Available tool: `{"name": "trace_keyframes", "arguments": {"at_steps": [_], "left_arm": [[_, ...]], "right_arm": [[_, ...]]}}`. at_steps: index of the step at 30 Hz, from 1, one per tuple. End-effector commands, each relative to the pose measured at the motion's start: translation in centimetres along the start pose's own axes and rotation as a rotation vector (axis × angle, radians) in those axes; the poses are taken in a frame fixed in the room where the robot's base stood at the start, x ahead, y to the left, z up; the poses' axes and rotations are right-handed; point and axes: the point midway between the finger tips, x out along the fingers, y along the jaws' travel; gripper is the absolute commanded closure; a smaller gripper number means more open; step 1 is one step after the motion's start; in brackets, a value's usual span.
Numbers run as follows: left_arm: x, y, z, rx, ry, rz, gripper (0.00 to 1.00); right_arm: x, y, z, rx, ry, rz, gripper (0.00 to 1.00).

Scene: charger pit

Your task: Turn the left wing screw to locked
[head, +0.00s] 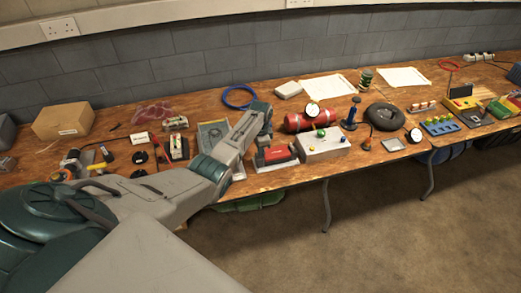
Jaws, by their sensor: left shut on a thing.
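My left arm reaches in from the left, and its gripper (264,141) points down at the left end of a red device (276,155) on the workbench. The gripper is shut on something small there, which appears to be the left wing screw. The jaws hide the screw, so its angle cannot be told. The red device sits on a pale base near the bench's front edge, just left of a white box with coloured buttons (322,146). My right gripper is not in view.
A red cylinder (310,121) lies behind the white box. A grey tray (213,132) lies left of my gripper. A cardboard box (63,121) stands far left.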

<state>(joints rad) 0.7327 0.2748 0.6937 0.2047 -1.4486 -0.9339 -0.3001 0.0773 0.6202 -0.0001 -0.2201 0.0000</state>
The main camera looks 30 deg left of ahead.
Motion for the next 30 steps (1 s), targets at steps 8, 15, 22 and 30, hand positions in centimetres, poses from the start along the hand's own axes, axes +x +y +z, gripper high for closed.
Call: {"name": "trace_keyframes", "arguments": {"at_steps": [8,15,22,30], "left_arm": [[-0.1,-0.1,-0.1,0.001,0.002,-0.002,0.73],[-0.1,0.0,0.0,0.000,0.001,-0.001,0.73],[-2.3,-0.1,0.0,0.001,0.002,-0.004,0.73],[-7.5,-0.1,-0.1,0.000,0.004,-0.006,0.73]], "right_arm": [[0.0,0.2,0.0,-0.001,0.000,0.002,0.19],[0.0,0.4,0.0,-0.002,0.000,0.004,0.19],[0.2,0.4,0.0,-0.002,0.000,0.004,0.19],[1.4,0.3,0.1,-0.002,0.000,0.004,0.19]]}}
